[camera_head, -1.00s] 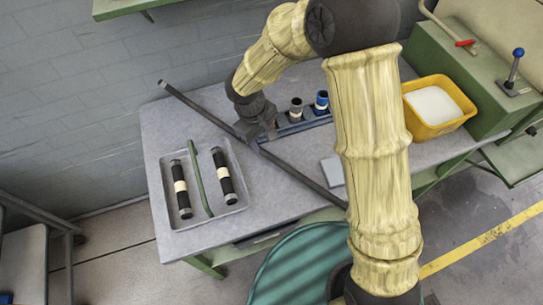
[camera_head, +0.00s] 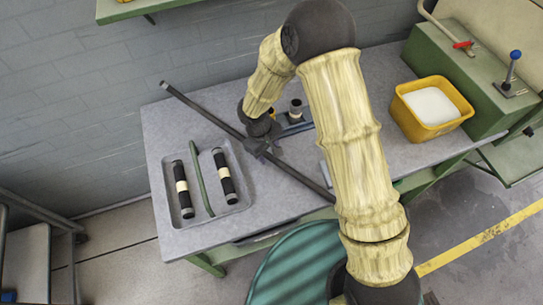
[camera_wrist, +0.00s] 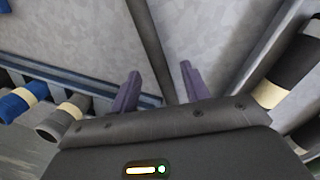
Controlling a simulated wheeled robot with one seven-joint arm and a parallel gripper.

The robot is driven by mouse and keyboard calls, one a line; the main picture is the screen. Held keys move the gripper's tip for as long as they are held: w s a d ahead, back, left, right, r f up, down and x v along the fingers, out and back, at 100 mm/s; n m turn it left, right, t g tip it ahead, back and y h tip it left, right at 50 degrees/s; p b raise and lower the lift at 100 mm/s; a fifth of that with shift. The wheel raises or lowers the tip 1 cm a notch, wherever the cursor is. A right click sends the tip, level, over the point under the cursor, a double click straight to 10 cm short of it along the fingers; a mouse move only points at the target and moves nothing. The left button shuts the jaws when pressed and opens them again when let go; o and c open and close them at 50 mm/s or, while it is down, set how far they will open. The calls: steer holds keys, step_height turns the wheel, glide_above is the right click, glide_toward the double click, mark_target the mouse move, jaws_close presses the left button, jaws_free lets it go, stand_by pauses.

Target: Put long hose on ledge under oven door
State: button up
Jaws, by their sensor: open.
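The long hose (camera_head: 205,113) is a thin dark rod lying diagonally across the grey table. Its lower right end is hidden behind my arm. My gripper (camera_head: 258,149) is over its middle, pointing down. In the wrist view the hose (camera_wrist: 150,45) runs between the two open purple fingers of my gripper (camera_wrist: 160,88), with a gap on each side. I cannot tell how far the fingertips are above the table. I cannot pick out an oven door or a ledge under one.
A grey tray (camera_head: 168,165) left of the gripper holds two dark banded cylinders and a green rod. A blue rail with banded cylinders (camera_head: 296,108) is behind the gripper. A yellow bin (camera_head: 398,108) with white contents stands right. A green round thing (camera_head: 290,262) is below the table's front edge.

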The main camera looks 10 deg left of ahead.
steer(key=shift+w+d+f, duration=0.1)
steer(key=shift+d+f, duration=0.05)
steer(key=shift+f, duration=1.05)
steer(key=shift+c, duration=0.3)
jaws_close()
